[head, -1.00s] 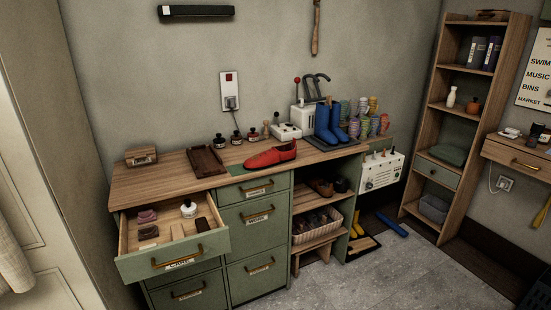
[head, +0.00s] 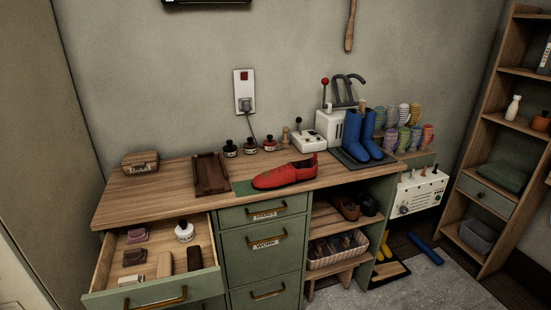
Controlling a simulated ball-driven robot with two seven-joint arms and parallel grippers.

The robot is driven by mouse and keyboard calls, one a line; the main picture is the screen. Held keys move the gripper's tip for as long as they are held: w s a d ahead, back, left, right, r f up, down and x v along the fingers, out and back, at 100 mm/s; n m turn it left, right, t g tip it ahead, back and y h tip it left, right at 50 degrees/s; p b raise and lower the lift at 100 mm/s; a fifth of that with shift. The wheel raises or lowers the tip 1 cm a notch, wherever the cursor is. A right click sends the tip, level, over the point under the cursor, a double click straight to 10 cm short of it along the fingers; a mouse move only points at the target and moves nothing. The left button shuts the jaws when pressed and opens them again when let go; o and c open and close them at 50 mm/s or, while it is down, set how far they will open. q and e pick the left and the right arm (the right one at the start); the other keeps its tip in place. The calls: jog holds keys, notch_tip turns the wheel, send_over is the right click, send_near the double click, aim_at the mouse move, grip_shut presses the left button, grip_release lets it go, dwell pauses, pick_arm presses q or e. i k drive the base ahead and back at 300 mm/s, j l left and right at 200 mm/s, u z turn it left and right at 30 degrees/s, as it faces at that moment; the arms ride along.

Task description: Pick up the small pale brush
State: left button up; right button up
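An open drawer (head: 104,264) at the left of the green workbench holds several small items. Among them is a tan, pale wooden block (head: 165,264), upright beside a dark brown brush-like block (head: 194,259). A smaller pale block (head: 131,280) lies near the drawer front. Either pale piece could be the small pale brush; bristles are too small to make out. A white bottle with a dark cap (head: 184,231), a pink folded piece (head: 137,235) and a dark brown piece (head: 134,257) are also in the drawer. Neither of my grippers shows.
The bench top (head: 135,197) bears a red shoe (head: 285,175) on a green mat, a dark brown tray (head: 211,176), a small wooden box (head: 141,162) and blue boots (head: 361,137). The drawer juts out in front of the bench. Grey floor (head: 430,285) is free at the right.

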aim_at(164, 266)
jog(key=i+l+u, duration=0.35)
jog(key=i+l, duration=0.3)
jog(key=i+l+u, duration=0.35)
jog(key=i+l, duration=0.3)
jog(key=l, duration=0.15)
jog(key=u, duration=1.7)
